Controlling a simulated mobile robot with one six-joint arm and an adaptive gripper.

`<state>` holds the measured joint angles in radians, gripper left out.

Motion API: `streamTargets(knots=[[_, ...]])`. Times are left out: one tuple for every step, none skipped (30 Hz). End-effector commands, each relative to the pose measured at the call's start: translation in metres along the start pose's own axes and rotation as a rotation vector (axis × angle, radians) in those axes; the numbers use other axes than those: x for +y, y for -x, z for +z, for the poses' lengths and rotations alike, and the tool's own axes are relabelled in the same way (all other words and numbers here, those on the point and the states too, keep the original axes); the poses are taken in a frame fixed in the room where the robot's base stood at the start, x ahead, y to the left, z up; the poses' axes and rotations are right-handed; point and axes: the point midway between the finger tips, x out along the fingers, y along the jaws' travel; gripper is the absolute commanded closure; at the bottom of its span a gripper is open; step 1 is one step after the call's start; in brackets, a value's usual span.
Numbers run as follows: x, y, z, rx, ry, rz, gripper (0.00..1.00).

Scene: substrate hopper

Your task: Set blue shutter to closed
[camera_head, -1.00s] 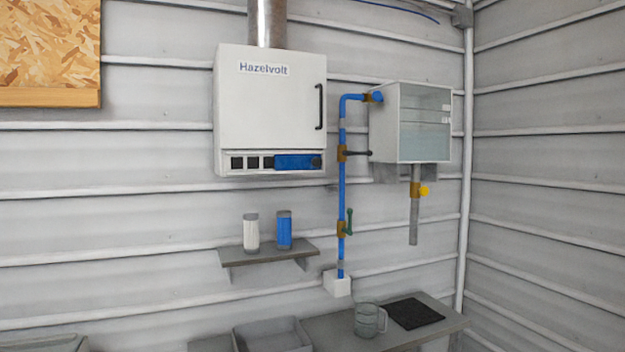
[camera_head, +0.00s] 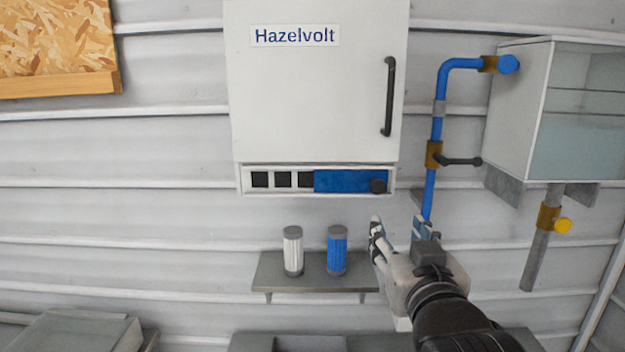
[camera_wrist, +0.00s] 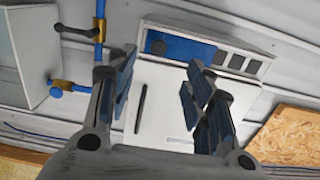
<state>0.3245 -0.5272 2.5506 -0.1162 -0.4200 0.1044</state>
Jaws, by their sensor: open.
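The blue shutter (camera_head: 342,181) is a flat blue panel in the slotted strip below the door of the white Hazelvolt cabinet (camera_head: 315,95). It covers the strip's right part, with a dark round knob (camera_head: 378,186) at its right end. Several dark openings (camera_head: 283,180) show uncovered to its left. My gripper (camera_head: 402,226) is open and empty, below and a little right of the knob and apart from it. In the wrist view, which looks upside down, the shutter (camera_wrist: 188,50) shows beyond and between the open fingers (camera_wrist: 162,75), with the knob toward the left.
A blue pipe (camera_head: 440,110) with a dark-handled valve (camera_head: 434,155) runs right of the cabinet, beside a glass-fronted tank (camera_head: 580,110). A small shelf (camera_head: 310,282) below holds a white canister (camera_head: 293,250) and a blue canister (camera_head: 337,249). Free air lies between gripper and strip.

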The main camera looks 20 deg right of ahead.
Motion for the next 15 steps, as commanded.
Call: streamTargets(knots=[[0.002,-0.001,-0.009,0.017,0.0,0.003,0.53],[0.002,-0.002,-0.012,0.025,0.0,0.003,0.53],[0.002,-0.003,-0.013,0.031,0.0,0.003,0.53],[0.003,-0.005,-0.014,0.033,-0.001,0.003,0.53],[0.003,-0.007,-0.014,0.034,-0.001,0.003,0.53],[0.002,-0.01,-0.014,0.033,-0.001,0.002,0.53],[0.002,-0.013,-0.015,0.033,-0.001,0.002,0.53],[0.002,-0.016,-0.015,0.031,-0.001,0.002,0.53],[0.002,-0.021,-0.015,0.03,0.0,0.001,0.53],[0.002,-0.024,-0.015,0.029,0.0,0.002,0.53],[0.002,-0.028,-0.015,0.029,-0.001,0.002,0.53],[0.003,-0.033,-0.015,0.028,-0.001,0.003,0.53],[0.002,-0.036,-0.017,0.028,-0.001,0.003,0.53],[0.002,-0.04,-0.018,0.028,-0.001,0.002,0.53],[0.002,-0.044,-0.018,0.028,-0.001,0.002,0.53]])
